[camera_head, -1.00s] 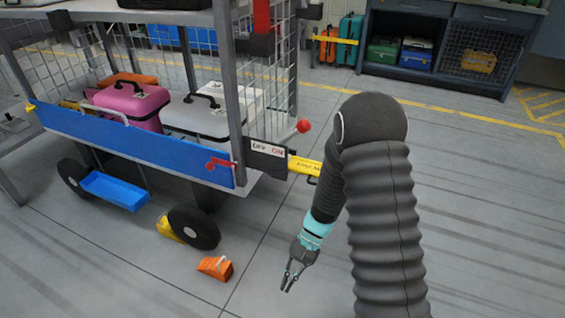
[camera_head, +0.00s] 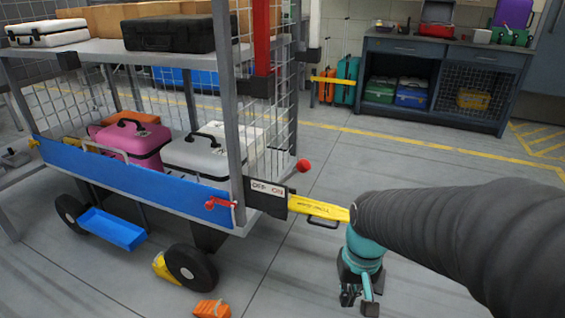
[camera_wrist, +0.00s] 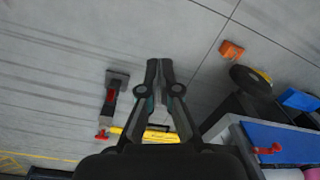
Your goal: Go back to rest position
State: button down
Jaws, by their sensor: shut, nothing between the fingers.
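My gripper (camera_head: 359,303) hangs at the lower right of the head view, to the right of the luggage cart and above the bare floor. Its two fingers (camera_wrist: 160,66) point away from the wrist in the wrist view; they are shut with nothing between them. My dark sleeved arm reaches in from the right edge of the head view and hides part of the floor behind it.
The cart's blue side panel (camera_head: 130,180) and yellow bar (camera_head: 318,208) stand left of my gripper; the bar's end passes close to my arm. An orange wheel chock (camera_head: 212,309) lies by the cart wheel (camera_head: 190,267). A workbench (camera_head: 440,75) stands at the back. Floor between is clear.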

jog(key=s+d+r+t, duration=0.2)
jog(key=s+r+t, duration=0.3)
jog(key=r, duration=0.6)
jog(key=shift+s+d+t+h+b, duration=0.2)
jog(key=shift+s+t+h+b, duration=0.1)
dwell(0.4)
